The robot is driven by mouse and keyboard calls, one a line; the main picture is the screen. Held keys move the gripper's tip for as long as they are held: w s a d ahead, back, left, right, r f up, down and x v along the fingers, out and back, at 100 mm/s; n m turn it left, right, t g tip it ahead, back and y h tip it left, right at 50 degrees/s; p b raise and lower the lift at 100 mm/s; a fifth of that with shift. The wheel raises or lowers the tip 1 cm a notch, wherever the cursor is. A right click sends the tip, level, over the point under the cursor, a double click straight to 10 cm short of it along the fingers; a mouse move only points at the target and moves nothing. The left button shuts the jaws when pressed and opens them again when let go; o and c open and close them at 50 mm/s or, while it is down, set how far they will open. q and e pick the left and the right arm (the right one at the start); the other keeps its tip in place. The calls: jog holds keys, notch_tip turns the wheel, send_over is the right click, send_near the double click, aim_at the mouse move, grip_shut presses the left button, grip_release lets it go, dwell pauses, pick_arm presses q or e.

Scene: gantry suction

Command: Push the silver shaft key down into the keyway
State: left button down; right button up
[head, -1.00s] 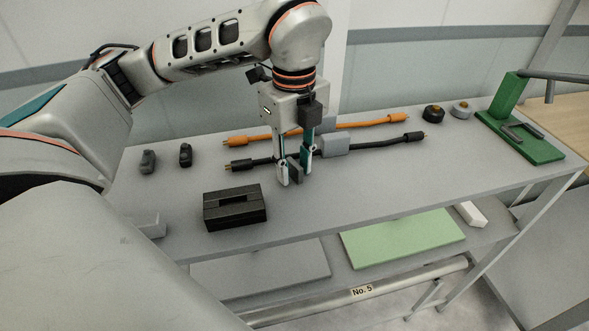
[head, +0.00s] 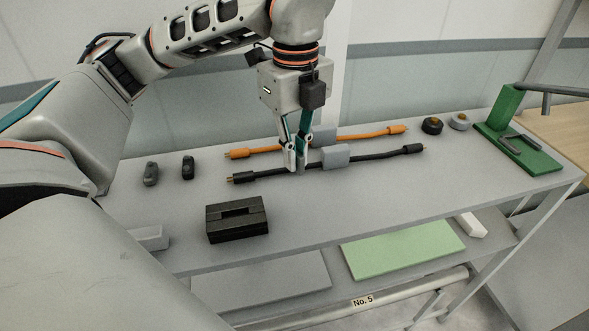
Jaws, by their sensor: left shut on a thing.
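My left gripper (head: 297,168) hangs fingers down over the middle of the table, with its fingertips in front of the black cable in the picture. It is shut on the silver shaft key, of which only a small grey bit shows at the fingertips; the fingers hide the rest. The black block (head: 237,227) with a long slot in its top, which looks like the keyway, stands near the table's front edge. The gripper is up and to the right of this block, apart from it. My right gripper is not in view.
Behind the gripper lie a black cable (head: 380,157) with a grey box (head: 336,157) and an orange cable (head: 372,134). Dark pieces (head: 151,174) stand at the left, round buttons (head: 432,125) and a green fixture (head: 533,157) at the right. The table front right of the block is clear.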

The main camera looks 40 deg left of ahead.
pick_arm(q)
notch_tip(320, 180, up, 14)
jog(key=p, duration=0.2)
jog(key=shift+r, duration=0.15)
